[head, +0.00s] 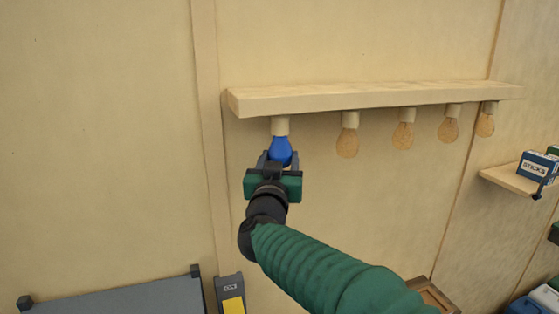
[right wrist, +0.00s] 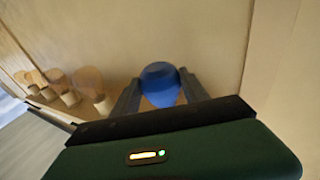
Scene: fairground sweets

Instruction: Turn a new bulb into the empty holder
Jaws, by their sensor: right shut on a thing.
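The blue bulb (head: 280,150) hangs upright under the left end of the wooden shelf, its top at the pale holder (head: 280,126). How deep it sits in the holder cannot be told. My right gripper (head: 279,160) is below it, with its fingers shut on the bulb from both sides. In the right wrist view the blue bulb (right wrist: 160,84) shows between the two dark fingers (right wrist: 160,92); the holder is hidden there. My left gripper is not in view.
The wooden shelf (head: 370,97) carries several amber bulbs (head: 347,141) in holders to the right of the blue one. A grey panel (head: 115,300) is at the lower left. The wall left of the holder is bare.

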